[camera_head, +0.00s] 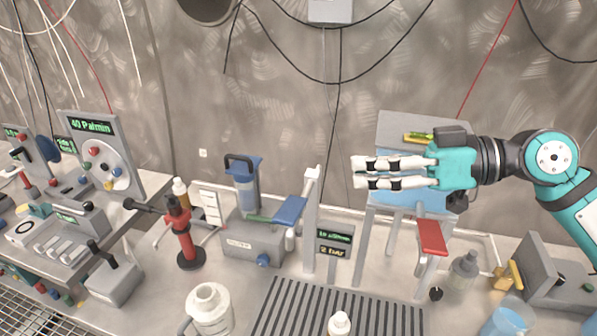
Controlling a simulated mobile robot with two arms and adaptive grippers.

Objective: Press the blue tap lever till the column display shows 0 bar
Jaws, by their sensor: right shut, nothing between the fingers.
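The display has green text that is too small to read surely and a lower line that looks like "2 bar". My right gripper (357,172) is shut and empty, pointing left, to the right of and above the blue lever and apart from it. My left gripper is out of view.
A red lever (432,237) is below my right gripper. A ribbed drip grate (335,310) lies in front of the column. A red and black hand press (183,235) and a white jug (209,308) stand to the left.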

